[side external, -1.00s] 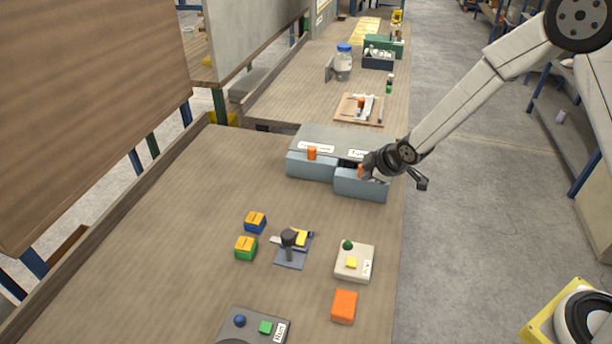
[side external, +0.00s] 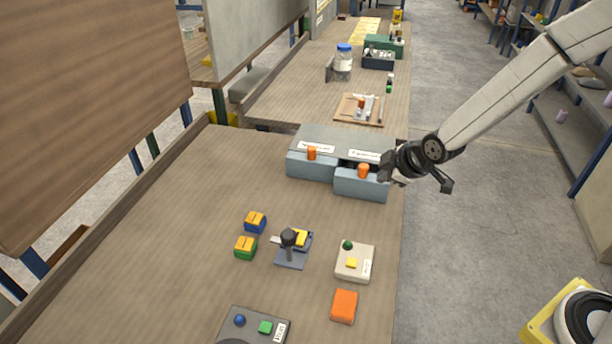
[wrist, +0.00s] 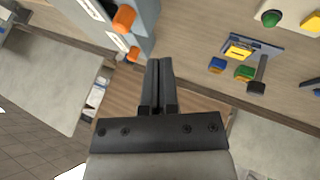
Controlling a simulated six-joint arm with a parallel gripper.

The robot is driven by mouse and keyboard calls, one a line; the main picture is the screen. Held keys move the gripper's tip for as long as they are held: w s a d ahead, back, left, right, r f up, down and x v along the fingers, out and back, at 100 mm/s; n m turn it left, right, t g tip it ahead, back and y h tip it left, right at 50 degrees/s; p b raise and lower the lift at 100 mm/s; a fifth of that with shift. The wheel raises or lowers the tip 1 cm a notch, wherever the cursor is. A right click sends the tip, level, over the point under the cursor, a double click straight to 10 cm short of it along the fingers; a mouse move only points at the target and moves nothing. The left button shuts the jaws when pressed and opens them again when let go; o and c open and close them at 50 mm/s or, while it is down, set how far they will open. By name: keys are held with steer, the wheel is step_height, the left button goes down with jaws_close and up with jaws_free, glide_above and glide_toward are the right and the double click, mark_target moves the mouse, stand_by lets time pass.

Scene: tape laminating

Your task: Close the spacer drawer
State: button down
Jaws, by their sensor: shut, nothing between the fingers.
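The grey drawer cabinet (side external: 335,139) stands near the table's right edge, with two drawers and two labels too small to read. The right drawer (side external: 360,187) sticks out, with a dark gap behind its front and an orange knob (side external: 363,171). The left drawer (side external: 309,170) sits further back and has its own orange knob (side external: 312,153). I cannot tell by label which is the spacer drawer. My gripper (side external: 384,173) is shut and empty, just right of the right drawer's knob. In the wrist view, my shut fingers (wrist: 158,65) are beside two orange knobs (wrist: 124,18).
In front lie a small press-like fixture (side external: 291,250), blue and green blocks with yellow tops (side external: 246,248), a cream button box (side external: 354,262) and an orange block (side external: 344,306). A wooden tray (side external: 359,109) lies behind the cabinet. The table's left middle is clear.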

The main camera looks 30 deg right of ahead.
steer(key=shift+v, duration=1.75)
steer(key=a+f+n+t+h, duration=0.1)
steer(key=f+t, duration=0.2)
steer(key=a+f+n+t+h, duration=0.1)
steer(key=a+f+t, duration=0.1)
steer(key=f, duration=0.1)
steer(key=a+f+n+t+h, duration=0.1)
steer(key=a+f+n+t, duration=0.1)
steer(key=f+t, duration=0.1)
steer(key=shift+s+f+t, duration=0.25)
steer(key=shift+s+t, duration=0.05)
steer(key=shift+s, duration=0.1)
steer(key=shift+s+n+t+h, duration=0.5)
steer(key=shift+s+n+t, duration=0.35)
steer(key=shift+s, duration=0.2)
